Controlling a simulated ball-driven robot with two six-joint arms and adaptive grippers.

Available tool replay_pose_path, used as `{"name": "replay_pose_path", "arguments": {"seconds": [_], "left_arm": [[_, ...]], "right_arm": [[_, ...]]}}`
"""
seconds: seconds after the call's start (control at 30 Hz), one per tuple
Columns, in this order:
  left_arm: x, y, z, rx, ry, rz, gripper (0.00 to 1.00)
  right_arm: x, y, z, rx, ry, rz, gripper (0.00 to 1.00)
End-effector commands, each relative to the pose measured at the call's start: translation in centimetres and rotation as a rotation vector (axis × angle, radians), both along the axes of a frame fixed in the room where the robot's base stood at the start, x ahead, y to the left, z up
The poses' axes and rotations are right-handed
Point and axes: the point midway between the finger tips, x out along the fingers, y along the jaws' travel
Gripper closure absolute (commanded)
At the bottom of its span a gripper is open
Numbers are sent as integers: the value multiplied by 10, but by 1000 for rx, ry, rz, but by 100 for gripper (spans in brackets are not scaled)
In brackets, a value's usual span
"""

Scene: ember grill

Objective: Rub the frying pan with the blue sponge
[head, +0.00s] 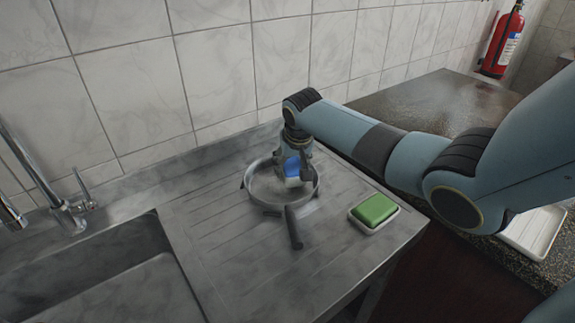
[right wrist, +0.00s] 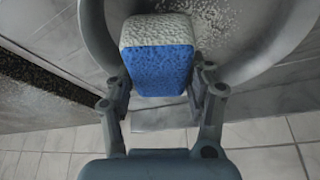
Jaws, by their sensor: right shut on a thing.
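The frying pan (head: 262,190) sits on the ribbed metal drainboard, its dark handle (head: 293,228) pointing toward the front. Whitish speckled residue (right wrist: 215,15) shows on the pan's inside in the right wrist view. My right gripper (head: 297,172) is over the right part of the pan, shut on the blue sponge (head: 292,167). The sponge also shows in the right wrist view (right wrist: 158,62), blue with a pale grey layer, between the two fingers. It is inside the pan's outline; I cannot tell whether it touches the pan's bottom. My left gripper is not in view.
A green block (head: 375,209) lies in a white dish (head: 364,226) right of the pan. A sink (head: 110,270) with a tap (head: 62,208) is at the left. The tiled wall (head: 225,75) closes off the back. A white tray (head: 535,232) is at the right.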

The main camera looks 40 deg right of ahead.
Motion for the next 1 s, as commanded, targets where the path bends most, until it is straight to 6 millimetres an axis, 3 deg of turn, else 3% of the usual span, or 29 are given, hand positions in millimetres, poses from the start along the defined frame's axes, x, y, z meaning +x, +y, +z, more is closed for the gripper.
{"name": "replay_pose_path", "arguments": {"seconds": [0.27, 0.67, 1.0], "left_arm": [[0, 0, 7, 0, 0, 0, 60], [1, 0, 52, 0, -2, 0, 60], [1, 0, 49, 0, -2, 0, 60]], "right_arm": [[0, -4, 7, -10, 0, -1, 72], [1, -3, 47, -7, -2, -1, 72], [0, -2, 61, -5, -1, -1, 72]]}}
